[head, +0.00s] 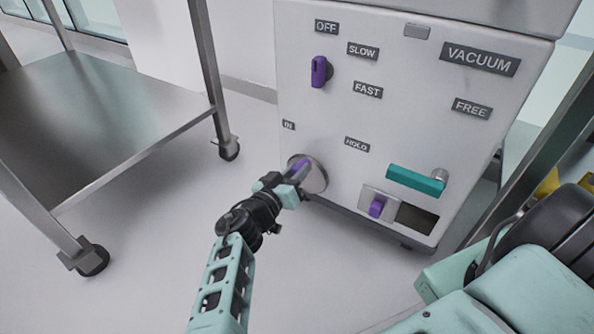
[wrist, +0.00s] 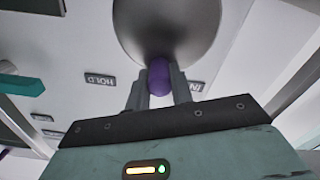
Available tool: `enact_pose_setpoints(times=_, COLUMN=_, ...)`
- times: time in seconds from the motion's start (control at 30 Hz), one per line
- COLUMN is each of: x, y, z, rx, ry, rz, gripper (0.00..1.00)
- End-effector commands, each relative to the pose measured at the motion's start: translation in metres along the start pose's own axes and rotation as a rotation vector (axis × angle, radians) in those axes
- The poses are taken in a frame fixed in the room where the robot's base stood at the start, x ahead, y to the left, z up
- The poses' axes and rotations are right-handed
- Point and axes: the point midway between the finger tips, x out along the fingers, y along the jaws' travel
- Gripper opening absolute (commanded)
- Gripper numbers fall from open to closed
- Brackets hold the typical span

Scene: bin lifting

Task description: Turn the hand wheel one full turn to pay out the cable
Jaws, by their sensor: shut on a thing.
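A round metal disc (head: 316,176), the likely hand wheel, sits low on the left of the white machine's front, between the IN and HOLD labels. A purple knob (head: 300,168) stands out from it. My gripper (head: 291,182) reaches it from the lower left. In the wrist view, my gripper's two fingers (wrist: 160,92) are shut on the purple knob (wrist: 159,77), one on each side. The disc (wrist: 170,25) shows just beyond the fingers. The fingers hide part of the knob. No cable is in view.
The machine front also has a purple switch (head: 319,71), a teal lever (head: 416,180) at right, and a small purple slider (head: 376,207) beside a dark slot (head: 416,218). A steel table (head: 100,100) stands at left. The floor between is clear.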

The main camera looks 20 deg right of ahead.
Motion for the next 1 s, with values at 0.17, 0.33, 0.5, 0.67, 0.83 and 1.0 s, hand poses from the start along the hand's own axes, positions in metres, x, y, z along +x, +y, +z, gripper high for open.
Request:
enact_pose_setpoints(times=0.17, x=0.0, y=-0.002, z=-0.002, rx=-0.035, ry=-0.001, rz=-0.001, gripper=0.0)
enact_pose_setpoints(times=0.33, x=0.0, y=-0.005, z=-0.005, rx=-0.124, ry=-0.001, rz=0.0, gripper=0.0)
enact_pose_setpoints(times=0.5, x=0.0, y=-0.011, z=-0.008, rx=-0.259, ry=-0.001, rz=0.0, gripper=0.0)
enact_pose_setpoints(times=0.67, x=0.0, y=-0.019, z=-0.008, rx=-0.41, ry=-0.001, rz=0.0, gripper=0.0)
enact_pose_setpoints(times=0.83, x=0.0, y=-0.027, z=-0.006, rx=-0.572, ry=-0.002, rz=-0.001, gripper=0.0)
enact_pose_setpoints(times=1.0, x=0.0, y=-0.036, z=-0.004, rx=-0.734, ry=-0.001, rz=-0.002, gripper=0.0)
